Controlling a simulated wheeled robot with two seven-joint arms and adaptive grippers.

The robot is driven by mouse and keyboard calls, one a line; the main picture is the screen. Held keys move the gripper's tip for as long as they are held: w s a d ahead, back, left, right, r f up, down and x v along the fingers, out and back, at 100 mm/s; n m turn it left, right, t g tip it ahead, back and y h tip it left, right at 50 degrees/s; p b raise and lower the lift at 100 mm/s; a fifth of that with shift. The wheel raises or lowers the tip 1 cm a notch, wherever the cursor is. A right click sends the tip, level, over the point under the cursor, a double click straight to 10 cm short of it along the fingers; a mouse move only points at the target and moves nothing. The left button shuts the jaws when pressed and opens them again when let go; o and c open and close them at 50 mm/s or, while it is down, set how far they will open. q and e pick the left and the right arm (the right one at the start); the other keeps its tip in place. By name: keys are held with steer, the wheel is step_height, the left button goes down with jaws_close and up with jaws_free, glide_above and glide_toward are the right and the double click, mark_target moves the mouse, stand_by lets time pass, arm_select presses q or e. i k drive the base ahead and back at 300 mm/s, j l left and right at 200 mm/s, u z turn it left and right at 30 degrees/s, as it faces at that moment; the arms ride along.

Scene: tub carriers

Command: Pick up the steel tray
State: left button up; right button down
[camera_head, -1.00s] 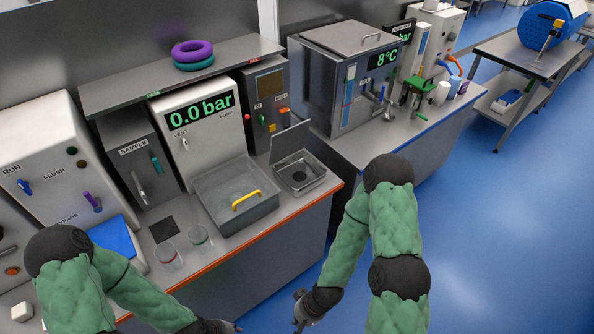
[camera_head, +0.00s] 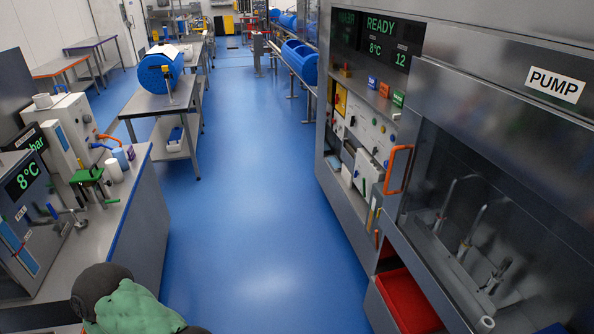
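I cannot see a steel tray in this view. Part of my own arm, green with a dark joint, shows at the bottom left edge; neither gripper is in the picture.
A counter (camera_head: 112,228) with a machine reading 8°C (camera_head: 25,180) and a green stand (camera_head: 88,176) lines the left. A table (camera_head: 160,97) bears a blue drum (camera_head: 160,70). A cabinet with an orange handle (camera_head: 397,170) and a red bin (camera_head: 405,297) fills the right. Blue floor (camera_head: 265,190) lies clear between.

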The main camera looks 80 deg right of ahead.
mark_target(333, 161)
steer(key=z, duration=3.05)
steer(key=i+j+u, duration=0.25)
steer(key=i, duration=0.9)
steer(key=i+j+u, duration=0.1)
steer(key=i+u, duration=0.2)
steer(key=i, duration=2.85)
steer(key=i+z, duration=0.45)
steer(key=i+j+z, duration=0.7)
steer(key=i+z, duration=0.15)
steer(key=i+j+z, duration=1.15)
steer(key=j+z, duration=0.15)
steer(key=j, duration=0.2)
